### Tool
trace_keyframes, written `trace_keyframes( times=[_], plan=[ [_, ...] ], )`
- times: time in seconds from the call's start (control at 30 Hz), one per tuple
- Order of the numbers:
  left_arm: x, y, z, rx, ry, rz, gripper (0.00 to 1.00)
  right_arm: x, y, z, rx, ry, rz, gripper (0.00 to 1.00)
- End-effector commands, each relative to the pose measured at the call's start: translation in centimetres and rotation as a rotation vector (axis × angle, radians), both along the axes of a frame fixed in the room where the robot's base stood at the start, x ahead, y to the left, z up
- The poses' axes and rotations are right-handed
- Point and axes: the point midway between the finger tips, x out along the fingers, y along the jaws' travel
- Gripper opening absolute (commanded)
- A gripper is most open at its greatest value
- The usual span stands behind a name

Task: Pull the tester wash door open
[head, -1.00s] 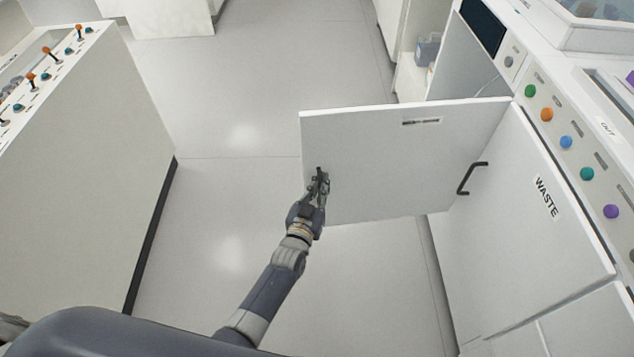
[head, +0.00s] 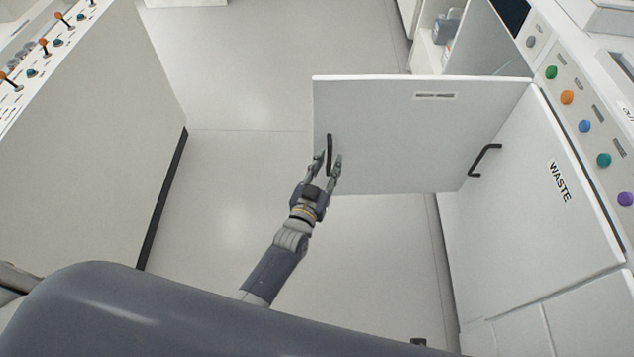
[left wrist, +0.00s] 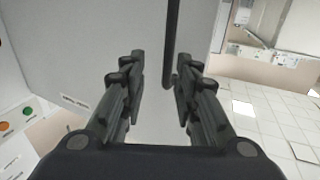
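The white tester wash door (head: 390,130) stands swung wide open, out from the cabinet front in the head view. Its small label is too small to read. Its black bar handle (head: 329,147) is near the door's free left edge. My left gripper (head: 328,164) is open at the handle's near end, with one finger to each side. In the left wrist view, the open fingers (left wrist: 160,85) show with the handle (left wrist: 172,40) between them, apart from both fingers. My right gripper is not in view.
The closed WASTE door (head: 535,195) with its black handle (head: 485,160) is to the right, under a row of coloured buttons. The cubby (head: 440,45) behind the open door holds a grey item. A white cabinet (head: 100,130) stands left, with clear floor (head: 235,190) between.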

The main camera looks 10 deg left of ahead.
Motion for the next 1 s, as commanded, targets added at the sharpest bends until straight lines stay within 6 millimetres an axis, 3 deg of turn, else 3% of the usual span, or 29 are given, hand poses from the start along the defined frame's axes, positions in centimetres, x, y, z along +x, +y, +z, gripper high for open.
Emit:
trace_keyframes(
  times=[0.2,0.43,0.6,1.0],
  plan=[
    [-4.8,0.7,-0.2,0.0,0.003,0.001,0.29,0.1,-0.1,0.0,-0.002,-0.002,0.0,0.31],
    [-8.4,1.3,-0.1,0.0,0.001,0.002,0.29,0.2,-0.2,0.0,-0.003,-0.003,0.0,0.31],
    [-9.5,1.5,0.0,0.0,0.0,0.003,0.29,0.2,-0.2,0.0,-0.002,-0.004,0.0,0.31],
    [-9.6,1.5,0.0,0.0,-0.001,0.003,0.29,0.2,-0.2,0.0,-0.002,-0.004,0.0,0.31]
  ],
)
